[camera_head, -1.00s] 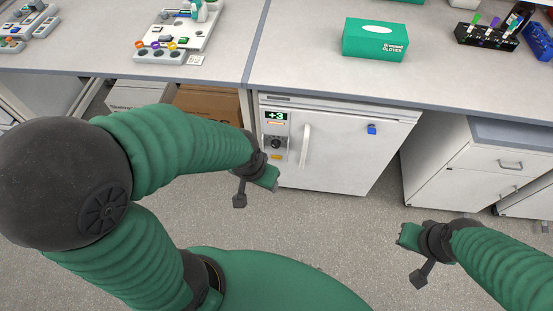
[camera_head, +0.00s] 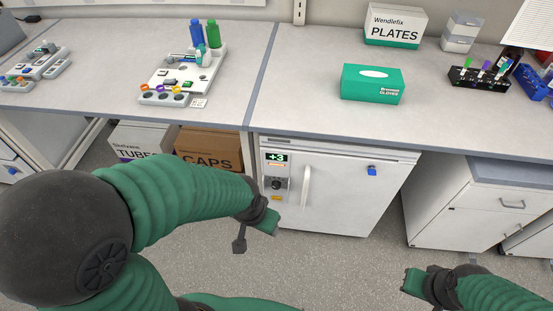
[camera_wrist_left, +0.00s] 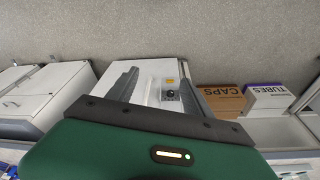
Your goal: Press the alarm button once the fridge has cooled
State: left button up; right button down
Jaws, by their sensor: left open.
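The white fridge (camera_head: 335,200) stands under the bench, its door shut. Its display (camera_head: 277,157) reads +3 in green. Below the display are a small amber strip (camera_head: 276,166), a dark round knob (camera_head: 277,184) and a yellow mark (camera_head: 276,197). I cannot tell which of these is the alarm button. My left gripper (camera_head: 268,222) is just below and in front of this panel, apart from it. In the left wrist view my left gripper (camera_wrist_left: 157,82) is open and empty, with the fridge beyond its fingers. My right gripper (camera_head: 412,283) is low at the right; its jaw state is unclear.
A white upright handle (camera_head: 306,187) and a blue piece (camera_head: 371,170) are on the fridge front. CAPS (camera_head: 208,148) and TUBES (camera_head: 143,140) boxes stand left of it, drawers (camera_head: 480,210) right. A green glove box (camera_head: 372,85) is on the bench. Floor in front is clear.

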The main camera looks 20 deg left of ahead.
pick_arm(q)
grip_shut()
dwell(0.3)
dwell(1.4)
